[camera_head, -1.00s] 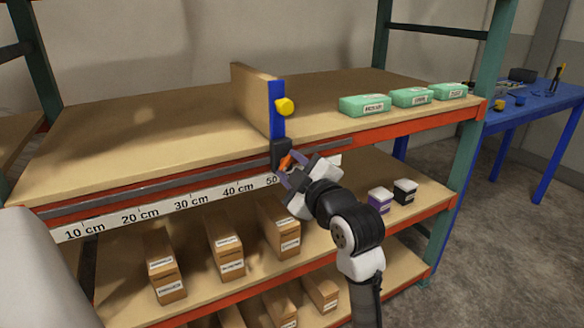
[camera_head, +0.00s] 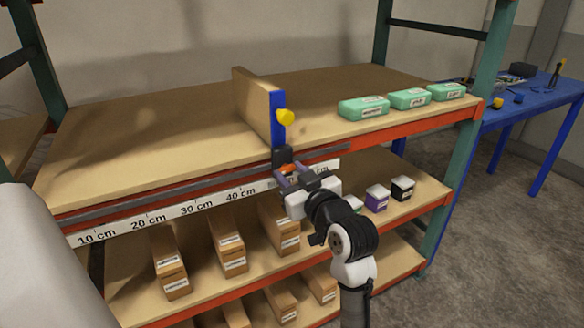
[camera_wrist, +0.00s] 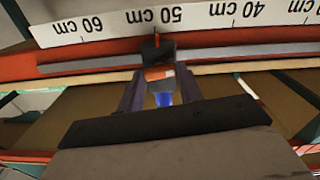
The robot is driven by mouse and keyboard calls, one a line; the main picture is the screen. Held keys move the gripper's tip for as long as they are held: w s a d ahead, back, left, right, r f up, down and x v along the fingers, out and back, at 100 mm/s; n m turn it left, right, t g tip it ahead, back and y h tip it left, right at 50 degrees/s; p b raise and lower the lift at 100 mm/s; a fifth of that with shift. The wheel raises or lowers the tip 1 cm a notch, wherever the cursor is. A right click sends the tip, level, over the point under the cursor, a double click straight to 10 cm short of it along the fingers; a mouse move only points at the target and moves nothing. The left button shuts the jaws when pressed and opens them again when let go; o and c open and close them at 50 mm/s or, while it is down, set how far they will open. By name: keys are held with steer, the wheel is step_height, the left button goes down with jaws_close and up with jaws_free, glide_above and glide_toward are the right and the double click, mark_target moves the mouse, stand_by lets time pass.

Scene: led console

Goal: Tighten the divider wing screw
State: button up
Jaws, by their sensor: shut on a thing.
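The divider is an upright wooden panel (camera_head: 252,104) on the upper shelf with a blue front edge (camera_head: 277,107) and a yellow knob (camera_head: 286,117). Its dark carriage (camera_head: 279,157) sits on the rail at the shelf front. The orange wing screw (camera_wrist: 158,73) is on the carriage, between my fingers in the wrist view. My gripper (camera_head: 284,173) is shut on it from the front; my fingers partly hide it in the head view. In the wrist view a red pointer (camera_wrist: 157,39) stands by the 50 cm mark of the scale (camera_wrist: 200,17).
Green labelled boxes (camera_head: 410,97) stand on the upper shelf, right of the divider. Brown cartons (camera_head: 228,246) and small purple (camera_head: 376,197) and black (camera_head: 402,187) containers stand below. A blue workbench (camera_head: 547,100) with tools is at right. The upper shelf left of the divider is clear.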

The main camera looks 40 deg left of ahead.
steer(key=shift+m+p, duration=0.35)
steer(key=shift+m, duration=0.25)
steer(key=o, duration=1)
steer(key=shift+d, duration=0.1)
steer(key=b+v, duration=0.6)
steer(key=v, duration=0.5)
steer(key=shift+d+f, duration=0.35)
steer(key=shift+d, duration=0.1)
